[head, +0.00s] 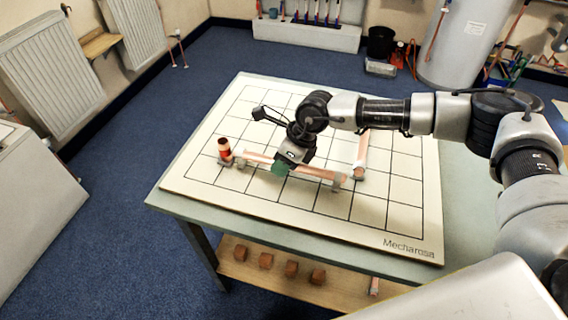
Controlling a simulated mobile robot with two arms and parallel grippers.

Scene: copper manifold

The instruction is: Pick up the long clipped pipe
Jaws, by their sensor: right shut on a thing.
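The long copper pipe (323,173) lies across the gridded board, with grey clips near its two ends. My right gripper (283,167) reaches down from the right and is shut on this pipe near its middle. The wrist and a green part at the jaws hide the gripped stretch. I cannot tell whether the pipe touches the board or is slightly above it. My left gripper is not in view.
The white gridded board (400,217) lies on a table. A shorter copper pipe (361,150) is near the long pipe's right end. A red and copper fitting (224,148) stands at its left end. Several brown blocks (291,268) sit on the lower shelf.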

